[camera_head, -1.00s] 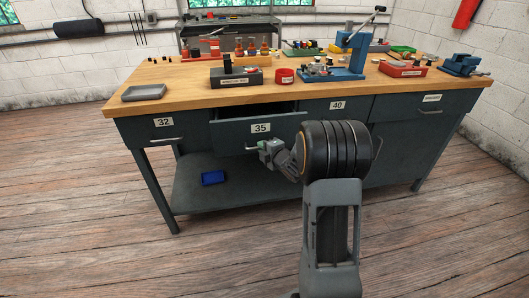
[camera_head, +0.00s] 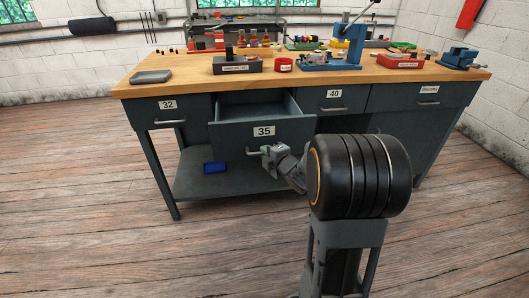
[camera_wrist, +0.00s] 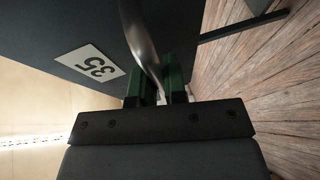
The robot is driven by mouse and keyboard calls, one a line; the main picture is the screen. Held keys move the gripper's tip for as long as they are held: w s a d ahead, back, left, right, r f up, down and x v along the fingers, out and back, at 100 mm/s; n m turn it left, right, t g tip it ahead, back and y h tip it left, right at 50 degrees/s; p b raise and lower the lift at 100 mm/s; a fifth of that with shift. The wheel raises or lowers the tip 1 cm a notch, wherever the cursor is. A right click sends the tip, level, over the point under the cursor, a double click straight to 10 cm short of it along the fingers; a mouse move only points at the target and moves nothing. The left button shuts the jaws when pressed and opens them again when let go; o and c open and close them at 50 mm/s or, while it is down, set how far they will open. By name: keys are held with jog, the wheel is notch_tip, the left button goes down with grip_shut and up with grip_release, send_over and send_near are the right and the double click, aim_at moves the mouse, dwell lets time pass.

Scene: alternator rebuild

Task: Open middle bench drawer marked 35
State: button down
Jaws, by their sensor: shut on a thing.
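The drawer marked 35 (camera_head: 235,133) is pulled well out from the bench in the head view, and its open inside shows as empty where visible. Its metal bar handle (camera_wrist: 138,38) runs between my gripper's green finger pads in the wrist view. My gripper (camera_head: 264,151) is shut on that handle at the drawer's front. The 35 label also shows in the wrist view (camera_wrist: 90,67), turned nearly upside down. My arm hides part of the bench to the right of the drawer.
The drawers marked 32 (camera_head: 168,105) and 40 (camera_head: 334,94) on either side are closed. A blue box (camera_head: 214,167) lies on the lower shelf. The floor in front is clear.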

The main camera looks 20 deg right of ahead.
jog(key=c, duration=1.2)
grip_release()
jog(key=b+v, duration=0.4)
jog(key=v, duration=0.9)
jog(key=shift+s, duration=0.4)
